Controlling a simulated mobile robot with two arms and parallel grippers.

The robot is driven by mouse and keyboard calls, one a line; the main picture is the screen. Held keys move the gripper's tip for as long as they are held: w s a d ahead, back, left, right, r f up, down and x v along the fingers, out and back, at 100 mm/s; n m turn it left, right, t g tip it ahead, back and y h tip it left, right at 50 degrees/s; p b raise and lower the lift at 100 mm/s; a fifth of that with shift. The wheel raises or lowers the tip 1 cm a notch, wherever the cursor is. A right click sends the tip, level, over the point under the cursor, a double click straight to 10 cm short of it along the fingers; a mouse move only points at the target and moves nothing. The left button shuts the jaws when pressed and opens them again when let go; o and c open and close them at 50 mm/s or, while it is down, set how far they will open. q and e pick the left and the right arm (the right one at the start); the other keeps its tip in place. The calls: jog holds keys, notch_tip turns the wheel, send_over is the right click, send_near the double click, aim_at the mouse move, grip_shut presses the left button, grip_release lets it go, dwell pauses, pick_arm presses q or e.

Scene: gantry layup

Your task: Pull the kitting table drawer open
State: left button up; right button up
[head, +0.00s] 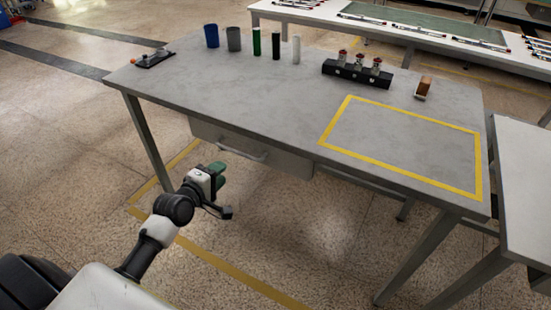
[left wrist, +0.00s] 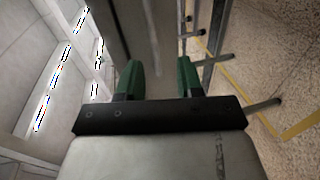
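The kitting table (head: 270,90) has a grey top, and its drawer (head: 285,160) sits under the front edge. The drawer front looks closed, with a light bar handle (head: 243,154) across it. My left gripper (head: 219,170), with green fingers, is just in front of and below the left end of the handle in the head view. In the left wrist view the fingers (left wrist: 159,78) stand apart with nothing between them. I cannot make out the handle clearly there. My right gripper is not in view.
Cups and cylinders (head: 233,39), a black block with red-topped parts (head: 357,72) and a small brown block (head: 424,86) stand on the table. A yellow outline (head: 335,120) marks its right part. Another table (head: 525,180) stands close at right. The floor in front is clear.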

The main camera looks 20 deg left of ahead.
aim_at(241, 154)
pick_arm(q)
jog(key=x, duration=0.3)
jog(key=b+x, duration=0.1)
jog(key=x, duration=0.2)
jog(key=r+x, duration=0.1)
jog(key=x, duration=0.2)
jog(key=shift+w+d+b, duration=0.15)
jog(key=shift+w+b, duration=0.2)
jog(key=shift+b, duration=0.05)
jog(key=shift+w+f, duration=0.1)
jog(key=shift+w, duration=0.5)
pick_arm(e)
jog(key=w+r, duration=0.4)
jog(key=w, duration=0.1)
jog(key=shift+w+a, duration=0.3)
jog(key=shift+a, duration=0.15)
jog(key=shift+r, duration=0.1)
pick_arm(q)
grip_shut()
